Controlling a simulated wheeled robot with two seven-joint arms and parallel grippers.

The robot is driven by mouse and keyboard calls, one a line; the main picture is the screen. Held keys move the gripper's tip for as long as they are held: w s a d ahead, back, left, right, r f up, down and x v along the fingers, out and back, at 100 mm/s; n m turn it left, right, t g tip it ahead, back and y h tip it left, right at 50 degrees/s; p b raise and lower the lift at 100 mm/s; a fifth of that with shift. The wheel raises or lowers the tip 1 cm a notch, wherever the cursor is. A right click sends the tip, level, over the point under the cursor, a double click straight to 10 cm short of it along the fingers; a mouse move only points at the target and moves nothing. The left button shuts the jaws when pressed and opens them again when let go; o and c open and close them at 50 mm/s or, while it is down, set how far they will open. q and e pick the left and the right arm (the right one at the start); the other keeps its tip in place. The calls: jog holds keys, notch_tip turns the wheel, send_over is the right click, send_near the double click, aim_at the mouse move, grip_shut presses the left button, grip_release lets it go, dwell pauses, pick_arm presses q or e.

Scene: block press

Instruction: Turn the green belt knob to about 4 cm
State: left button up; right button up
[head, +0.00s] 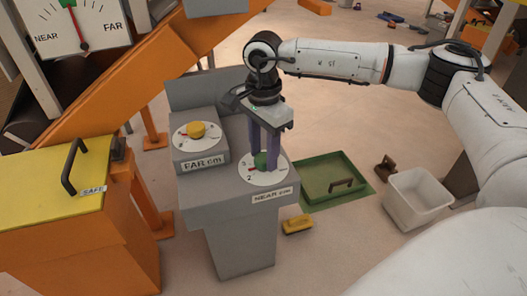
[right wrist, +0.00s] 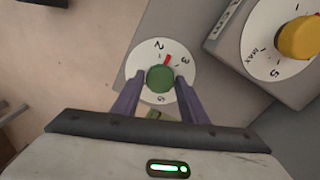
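The green belt knob (head: 261,160) sits on a white numbered dial on the grey console, above the NEAR cm label (head: 271,195). It also shows in the right wrist view (right wrist: 160,78), where its red pointer stands between 2 and 3. My right gripper (head: 264,160) points down over the dial, its purple fingers (right wrist: 161,78) on either side of the knob. The fingertips are very close to the knob's sides; I cannot tell whether they press on it. My left gripper is not in view.
An orange cabinet (head: 90,240) is at left. A green tray (head: 336,178) and white bin (head: 417,198) are on the floor.

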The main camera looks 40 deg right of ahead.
jog(key=c, duration=0.6)
jog(key=shift+o, duration=0.2)
pick_arm(q)
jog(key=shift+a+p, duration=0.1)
jog(key=shift+p, duration=0.2)
pick_arm(e)
jog(key=shift+r+m, duration=0.1)
jog(key=shift+m, duration=0.2)
jog(key=shift+m+p, duration=0.75)
jog(key=shift+m, duration=0.25)
jog(key=m+p, duration=0.1)
jog(key=m, duration=0.1)
jog(key=shift+m+p, duration=0.3)
jog(key=shift+p, duration=0.05)
jog(key=m+p, duration=0.3)
jog(key=m, duration=0.2)
jog(key=shift+m, duration=0.3)
jog(key=m+p, duration=0.3)
jog(key=m, duration=0.2)
jog(key=shift+m+p, duration=0.3)
jog(key=shift+m, duration=0.1)
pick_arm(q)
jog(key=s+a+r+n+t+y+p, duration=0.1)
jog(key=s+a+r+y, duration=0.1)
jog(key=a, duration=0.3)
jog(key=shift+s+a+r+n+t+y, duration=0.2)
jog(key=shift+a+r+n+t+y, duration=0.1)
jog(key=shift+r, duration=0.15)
pick_arm(e)
jog(key=shift+m, duration=1.2)
